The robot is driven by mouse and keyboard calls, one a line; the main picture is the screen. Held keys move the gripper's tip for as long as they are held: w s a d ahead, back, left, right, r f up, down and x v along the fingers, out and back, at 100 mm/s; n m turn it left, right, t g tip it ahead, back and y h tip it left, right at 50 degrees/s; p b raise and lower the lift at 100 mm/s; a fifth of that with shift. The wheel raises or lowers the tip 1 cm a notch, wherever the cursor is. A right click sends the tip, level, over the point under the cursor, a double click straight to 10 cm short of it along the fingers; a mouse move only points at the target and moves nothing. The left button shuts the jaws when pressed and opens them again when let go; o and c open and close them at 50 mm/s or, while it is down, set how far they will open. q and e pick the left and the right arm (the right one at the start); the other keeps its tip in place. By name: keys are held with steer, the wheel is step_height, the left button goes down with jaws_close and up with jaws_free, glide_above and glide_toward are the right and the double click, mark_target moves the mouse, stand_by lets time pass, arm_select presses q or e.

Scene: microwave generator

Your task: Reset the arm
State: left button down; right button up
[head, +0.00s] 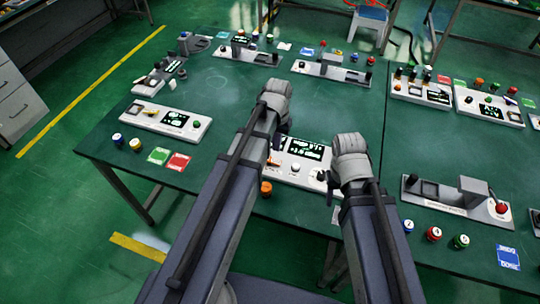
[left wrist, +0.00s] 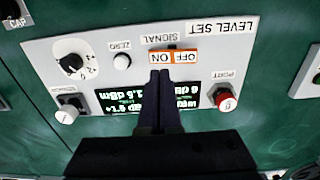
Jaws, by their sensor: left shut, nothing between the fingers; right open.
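The white panel device (head: 288,176) labelled LEVEL SET lies on the green table between my two arms. In the left wrist view, its white face (left wrist: 150,52) appears upside down, with a lit screen, an orange-and-white ON/OFF label (left wrist: 174,57), a black dial (left wrist: 72,60), a ZERO button and a red PORT connector (left wrist: 226,101). My left gripper (left wrist: 160,73) is shut and empty, its fingertips just beside the ON/OFF label; whether they touch the panel I cannot tell. In the head view my left gripper (head: 273,158) is mostly hidden by its arm. My right gripper (head: 330,188) is open by the device's right end.
Another panel device (head: 165,121) stands at left, with green and red cards (head: 168,158) in front. More devices (head: 332,69) stand at the back, and others at right, including one with a red knob (head: 458,198). Small coloured caps lie around. Bare table shows left of my left arm.

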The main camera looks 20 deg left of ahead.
arm_select(q)
steer(key=shift+r, duration=0.45)
steer(key=s+d+m+y, duration=0.1)
steer(key=s+d+m, duration=0.2)
steer(key=s+d, duration=0.7)
steer(key=s, duration=0.4)
steer(key=shift+s+d, duration=0.15)
steer(key=shift+d, duration=0.1)
